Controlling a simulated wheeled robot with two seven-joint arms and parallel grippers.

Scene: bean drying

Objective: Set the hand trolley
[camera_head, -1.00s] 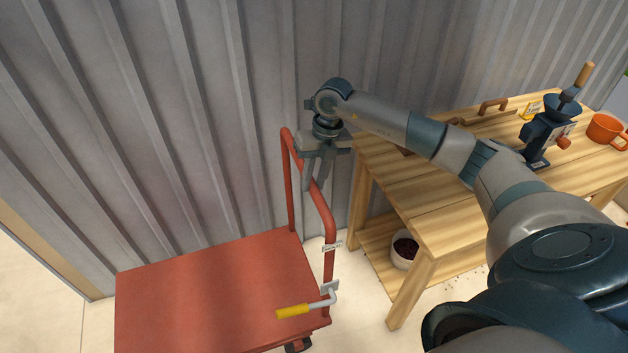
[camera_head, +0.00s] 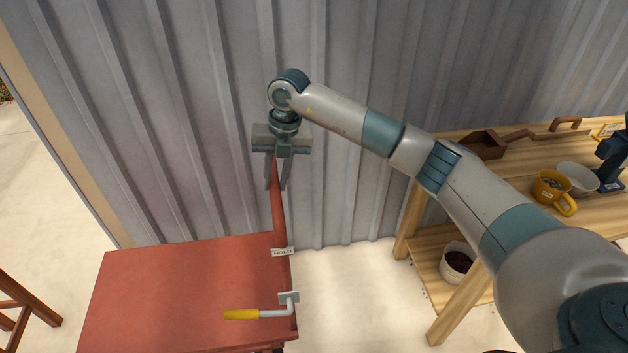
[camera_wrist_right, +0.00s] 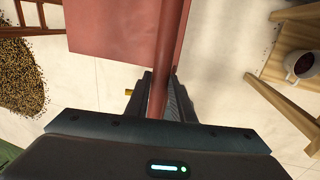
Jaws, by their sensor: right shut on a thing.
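The hand trolley has a flat red deck (camera_head: 170,285) at the lower left in the head view. Its red push handle (camera_head: 279,215) rises from the deck's right side. My right gripper (camera_head: 277,183) is shut on the upper part of the handle. In the right wrist view, the red bar (camera_wrist_right: 167,65) passes between the two fingers (camera_wrist_right: 155,95). A crank-shaped lever with a yellow grip (camera_head: 241,314) lies over the deck near the handle's foot. A small white label (camera_head: 283,252) is on the handle. My left gripper is not in view.
A corrugated wall is close behind. Pale floor is clear between trolley and bench. A bean pile (camera_wrist_right: 20,80) lies left.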

